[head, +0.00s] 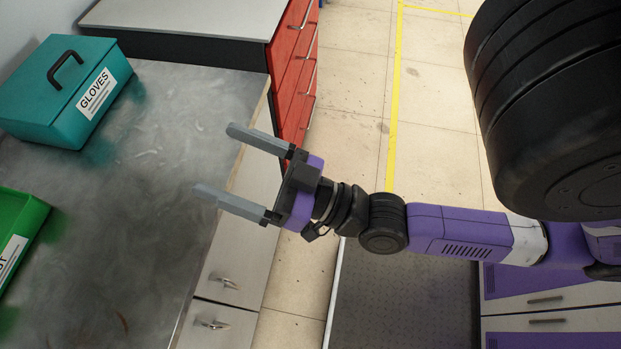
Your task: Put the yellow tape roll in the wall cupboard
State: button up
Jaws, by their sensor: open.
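My gripper (212,162) is open and empty. Its two grey fingers point left, over the right edge of the metal worktop. No yellow tape roll shows in the head view, and no wall cupboard shows either.
A teal box labelled GLOVES (65,90) stands at the back left of the metal worktop (150,200). A green bin (20,235) is at the left edge. A red drawer unit (292,75) stands behind. The middle of the worktop is clear.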

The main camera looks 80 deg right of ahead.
jog(key=s+a+f+n+g+y, duration=0.1)
jog(key=s+a+f+n+g, duration=0.2)
jog(key=s+f+g, duration=0.3)
jog(key=s+a+f, duration=0.1)
jog(key=s+f, duration=0.3)
jog(key=s, duration=0.2)
jog(key=shift+g+y, duration=0.3)
jog(key=shift+g, duration=0.1)
jog(key=shift+f, duration=0.1)
